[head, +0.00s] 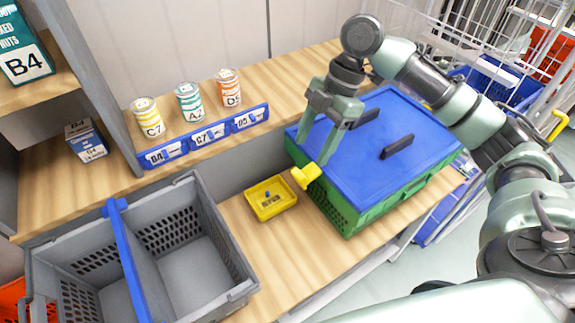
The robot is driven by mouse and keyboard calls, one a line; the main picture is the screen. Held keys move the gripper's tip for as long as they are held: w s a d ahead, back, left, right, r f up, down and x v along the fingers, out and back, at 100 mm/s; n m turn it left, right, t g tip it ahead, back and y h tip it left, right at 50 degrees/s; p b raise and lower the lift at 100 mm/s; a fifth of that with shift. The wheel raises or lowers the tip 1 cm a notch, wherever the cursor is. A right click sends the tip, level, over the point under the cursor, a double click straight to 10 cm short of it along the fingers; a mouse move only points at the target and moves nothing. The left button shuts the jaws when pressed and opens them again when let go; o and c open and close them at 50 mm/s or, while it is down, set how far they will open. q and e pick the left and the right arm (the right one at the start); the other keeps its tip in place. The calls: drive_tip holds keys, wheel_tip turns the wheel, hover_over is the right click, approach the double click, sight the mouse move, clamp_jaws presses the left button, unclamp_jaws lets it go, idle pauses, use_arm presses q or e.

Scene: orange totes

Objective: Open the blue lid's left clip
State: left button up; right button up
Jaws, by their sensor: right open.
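The blue lid (385,130) covers a green crate (352,208) on the wooden shelf. The lid's far right side is partly behind my right arm. My left gripper is out of view.
A small yellow tray (271,211) lies left of the crate. A grey bin (236,290) with a blue divider bar (125,250) stands at front left. Several cans stand behind a blue label rail (207,140). A wire basket (440,30) is behind right.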

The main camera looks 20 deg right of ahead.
sight(300, 173)
drive_tip(key=p+x, duration=0.1)
drive_tip(key=x, duration=0.6)
clamp_jaws()
